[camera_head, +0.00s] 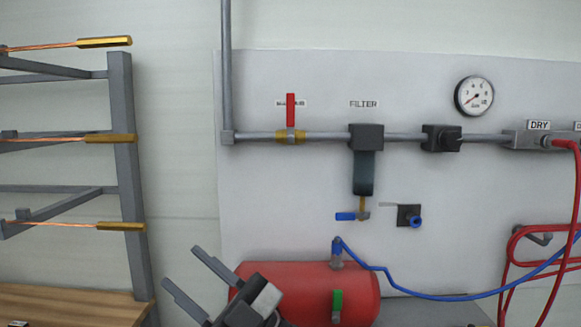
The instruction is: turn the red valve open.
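My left gripper is not in view.
Right of the valve hang a filter (364,174) with a blue lever (346,216) and a pressure gauge (474,96). A red tank (360,290) is below, partly behind my gripper. Red and blue hoses hang at right. A grey rack (128,180) with copper-coloured rods stands at left.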

